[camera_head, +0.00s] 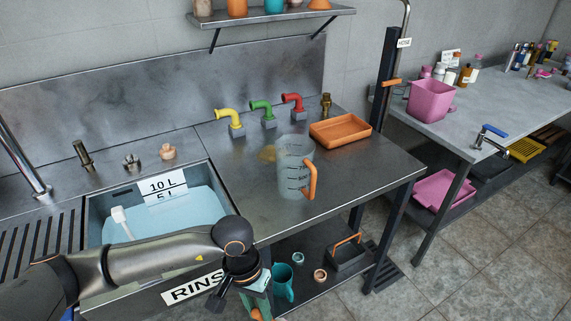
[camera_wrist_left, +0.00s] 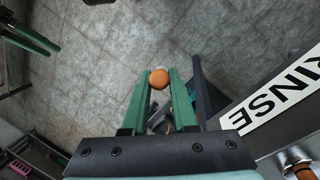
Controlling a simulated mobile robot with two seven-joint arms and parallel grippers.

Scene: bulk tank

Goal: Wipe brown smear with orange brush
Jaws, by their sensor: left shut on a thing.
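A brown smear (camera_head: 267,153) lies on the steel worktop, just left of a clear measuring jug (camera_head: 293,165) that stands upright with an orange handle. My left gripper (camera_head: 262,308) is low in front of the sink, beside the RINSE label, away from the smear. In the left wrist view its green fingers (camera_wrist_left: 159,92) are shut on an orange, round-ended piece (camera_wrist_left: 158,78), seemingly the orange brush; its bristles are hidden.
An orange tray (camera_head: 340,131) sits behind the jug, near yellow, green and red taps. The water-filled sink (camera_head: 165,218) is to the left. A lower shelf holds a teal jug (camera_head: 283,281) and a dark caddy (camera_head: 347,256). The worktop front is clear.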

